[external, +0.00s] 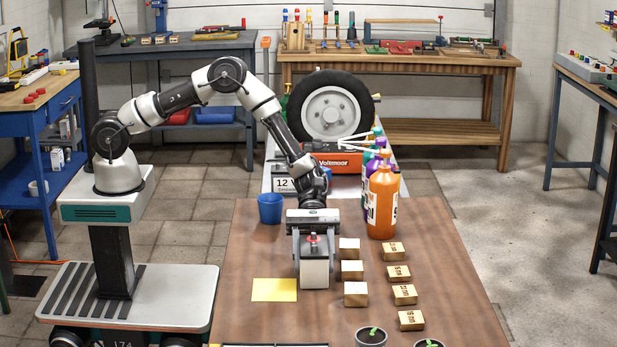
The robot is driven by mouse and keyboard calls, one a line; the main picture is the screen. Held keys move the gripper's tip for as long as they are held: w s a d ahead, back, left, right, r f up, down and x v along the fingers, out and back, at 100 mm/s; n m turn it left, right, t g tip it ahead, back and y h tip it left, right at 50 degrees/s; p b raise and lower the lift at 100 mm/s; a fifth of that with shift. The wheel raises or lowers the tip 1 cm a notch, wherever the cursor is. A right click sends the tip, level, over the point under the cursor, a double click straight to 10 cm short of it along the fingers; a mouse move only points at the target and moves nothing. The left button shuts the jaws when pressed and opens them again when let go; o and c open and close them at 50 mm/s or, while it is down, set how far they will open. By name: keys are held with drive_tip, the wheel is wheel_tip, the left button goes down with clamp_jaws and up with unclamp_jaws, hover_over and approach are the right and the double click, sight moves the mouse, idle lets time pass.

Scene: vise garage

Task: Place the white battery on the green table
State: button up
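My gripper (313,258) points straight down over the brown wooden table (250,325). Its two fingers lie along the sides of a white box-shaped battery (315,276) with a grey top and a red knob; it appears shut on it. The battery is upright, at or just above the tabletop; I cannot tell if it touches. No table with a plainly green top shows.
Several wooden blocks (352,271) stand close right of the battery. A yellow sheet (274,290) lies left. A blue cup (270,208), orange bottle (382,203), red Voltmoor box (331,161), 12 V box (292,188) and tyre (330,107) are behind. Plant pots (371,337) stand in front.

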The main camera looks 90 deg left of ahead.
clamp_jaws()
wheel_tip(320, 180, up, 10)
drive_tip(key=shift+p, duration=0.75)
drive_tip(key=shift+r, duration=0.15)
drive_tip(key=s+a+r+n+t+y, duration=0.1)
drive_tip(key=s+a+r+n+t, duration=0.15)
drive_tip(key=a, duration=0.75)
drive_tip(key=s+a+r+n+t+y, duration=0.1)
drive_tip(key=s+a+n+t, duration=0.2)
drive_tip(key=a, duration=0.8)
drive_tip(key=s+a+r+n+t+y, duration=0.1)
drive_tip(key=s+a+n+t, duration=0.15)
drive_tip(key=a, duration=0.75)
wheel_tip(320, 180, up, 7)
drive_tip(key=p, duration=1.4)
drive_tip(key=shift+w+t, duration=0.3)
drive_tip(key=shift+w, duration=0.05)
wheel_tip(320, 180, up, 11)
drive_tip(key=w+n+t+y, duration=0.2)
drive_tip(key=n+t+y, duration=0.2)
drive_tip(key=n+y, duration=0.2)
drive_tip(key=shift+n, duration=0.3)
